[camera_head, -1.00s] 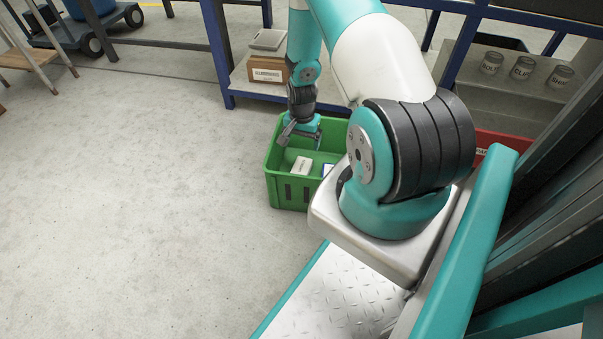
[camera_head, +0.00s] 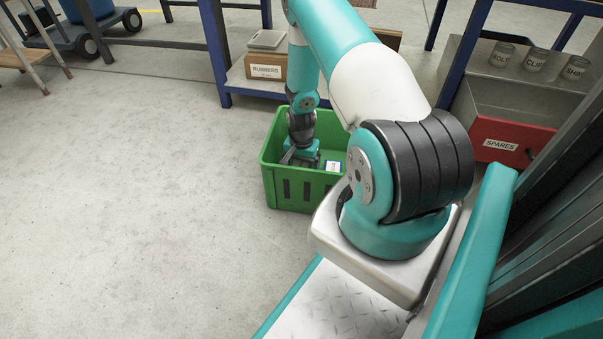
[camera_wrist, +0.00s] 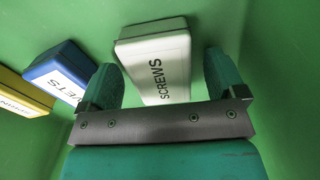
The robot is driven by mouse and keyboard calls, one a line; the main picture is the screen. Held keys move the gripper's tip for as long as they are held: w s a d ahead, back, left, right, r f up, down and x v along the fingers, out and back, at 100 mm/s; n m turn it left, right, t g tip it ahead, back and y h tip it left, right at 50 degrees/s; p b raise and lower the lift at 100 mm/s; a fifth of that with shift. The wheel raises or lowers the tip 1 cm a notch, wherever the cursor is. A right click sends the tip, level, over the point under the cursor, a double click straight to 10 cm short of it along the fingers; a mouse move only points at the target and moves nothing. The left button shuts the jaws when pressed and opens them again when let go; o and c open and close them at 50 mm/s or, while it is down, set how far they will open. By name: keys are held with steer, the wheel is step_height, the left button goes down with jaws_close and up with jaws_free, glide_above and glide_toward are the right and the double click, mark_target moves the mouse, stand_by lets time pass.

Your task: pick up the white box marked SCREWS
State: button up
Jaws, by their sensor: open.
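The white box marked SCREWS (camera_wrist: 155,60) lies in the green crate (camera_head: 312,192). In the wrist view it is between the two teal fingers of my gripper (camera_wrist: 162,82), with its far end reaching beyond the fingertips. My gripper is open, with a finger on each side of the box. I cannot tell whether either finger touches it. In the head view my gripper (camera_head: 299,160) is down inside the crate, and the white box is hidden there behind the gripper and the crate's front wall.
A blue-and-white box (camera_wrist: 62,70) lies left of the gripper, close to the left finger. A yellow box (camera_wrist: 24,92) lies farther left. The crate's green walls surround the gripper. A shelf with a RUBBERS box (camera_head: 266,68) stands behind; a red SPARES bin (camera_head: 508,144) is at right.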

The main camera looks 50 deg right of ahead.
steer(key=shift+f, duration=0.3)
steer(key=c, duration=1.1)
steer(key=shift+o, duration=0.2)
steer(key=shift+r, duration=0.15)
